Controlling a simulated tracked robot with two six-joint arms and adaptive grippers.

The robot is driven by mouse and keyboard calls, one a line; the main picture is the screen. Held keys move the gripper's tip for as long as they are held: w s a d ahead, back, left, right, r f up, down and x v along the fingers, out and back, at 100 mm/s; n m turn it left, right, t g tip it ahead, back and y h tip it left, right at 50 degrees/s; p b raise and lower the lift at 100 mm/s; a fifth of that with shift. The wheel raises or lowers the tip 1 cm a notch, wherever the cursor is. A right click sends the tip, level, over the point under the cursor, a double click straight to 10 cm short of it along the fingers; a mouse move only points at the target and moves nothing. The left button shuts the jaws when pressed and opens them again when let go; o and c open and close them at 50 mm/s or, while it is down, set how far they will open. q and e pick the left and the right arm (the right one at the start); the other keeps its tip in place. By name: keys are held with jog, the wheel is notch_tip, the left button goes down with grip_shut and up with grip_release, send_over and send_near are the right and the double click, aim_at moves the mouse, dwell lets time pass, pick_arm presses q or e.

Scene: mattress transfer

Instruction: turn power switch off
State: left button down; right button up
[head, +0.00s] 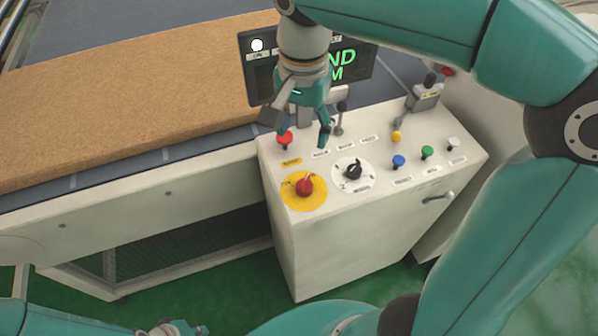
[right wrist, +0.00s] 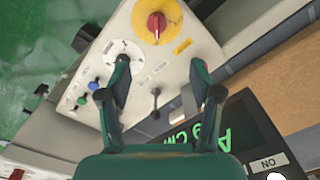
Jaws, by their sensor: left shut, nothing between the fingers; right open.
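The power switch appears to be the red rotary knob (head: 304,186) on a yellow disc at the left front of the control box top. It also shows at the top of the right wrist view (right wrist: 157,25). My right gripper (head: 297,128) is open and empty above the back left of the box, behind the knob and apart from it. In the right wrist view the fingers of the right gripper (right wrist: 160,82) are spread, with the knob beyond them. My left gripper (head: 180,328) is at the bottom edge, shut and partly cut off, far from the box.
The control box (head: 340,235) also carries a black rotary knob (head: 353,170), a red mushroom button (head: 285,138), levers and coloured buttons. A dark display (head: 257,75) with green text stands behind. A brown mattress (head: 120,100) lies on the conveyor at left.

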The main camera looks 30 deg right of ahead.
aim_at(304, 182)
jog(key=f, duration=1.6)
jog(key=shift+s+d+f, duration=0.15)
jog(key=shift+s, duration=0.1)
jog(key=shift+c, duration=0.2)
jog(key=c, duration=1.1)
